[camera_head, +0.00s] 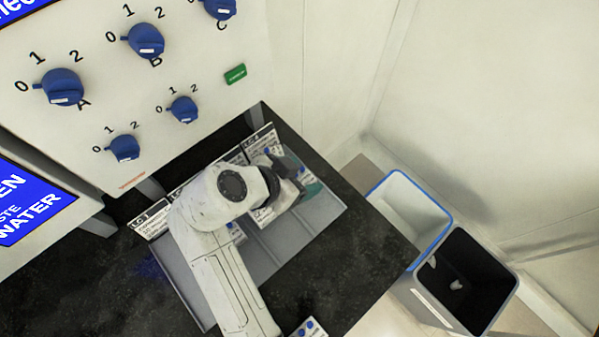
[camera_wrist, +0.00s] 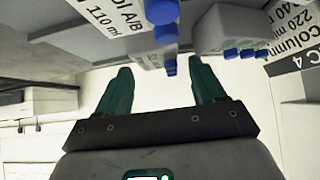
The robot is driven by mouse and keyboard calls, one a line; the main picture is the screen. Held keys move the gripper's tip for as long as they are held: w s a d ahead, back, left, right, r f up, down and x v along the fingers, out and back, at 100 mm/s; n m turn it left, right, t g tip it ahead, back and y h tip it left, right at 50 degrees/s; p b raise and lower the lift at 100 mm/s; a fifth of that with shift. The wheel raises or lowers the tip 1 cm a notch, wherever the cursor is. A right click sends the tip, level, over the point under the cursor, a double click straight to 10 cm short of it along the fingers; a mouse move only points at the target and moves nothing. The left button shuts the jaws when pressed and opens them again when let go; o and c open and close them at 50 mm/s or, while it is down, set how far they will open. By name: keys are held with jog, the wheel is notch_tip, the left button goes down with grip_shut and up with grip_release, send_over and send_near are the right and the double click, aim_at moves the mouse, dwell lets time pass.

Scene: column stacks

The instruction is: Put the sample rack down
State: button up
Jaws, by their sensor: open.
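My gripper (camera_head: 302,182) is over the right part of a grey tray on the black bench. In the wrist view its two green fingers (camera_wrist: 161,72) are apart, with nothing clearly held between them. In the head view a labelled white piece (camera_head: 264,214) is partly hidden beside my gripper. I cannot tell which of these is the sample rack. My arm hides the middle of the tray.
The grey tray (camera_head: 285,248) has some bare floor to the right. A white panel with blue knobs (camera_head: 62,87) stands behind the bench. Two bins, one blue-rimmed (camera_head: 412,208) and one dark inside (camera_head: 462,285), stand right of the bench. The bench's right front (camera_head: 365,265) is clear.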

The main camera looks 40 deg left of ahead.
jog(key=shift+s+f, duration=0.15)
jog(key=shift+f, duration=0.3)
jog(key=shift+r+p, duration=0.55)
jog(key=shift+r, duration=0.05)
jog(key=shift+s+a+r, duration=0.15)
jog(key=shift+s+r, duration=0.1)
jog(key=shift+r, duration=0.05)
jog(key=b+v, duration=0.2)
jog(key=v, duration=0.9)
jog(key=shift+r, duration=0.35)
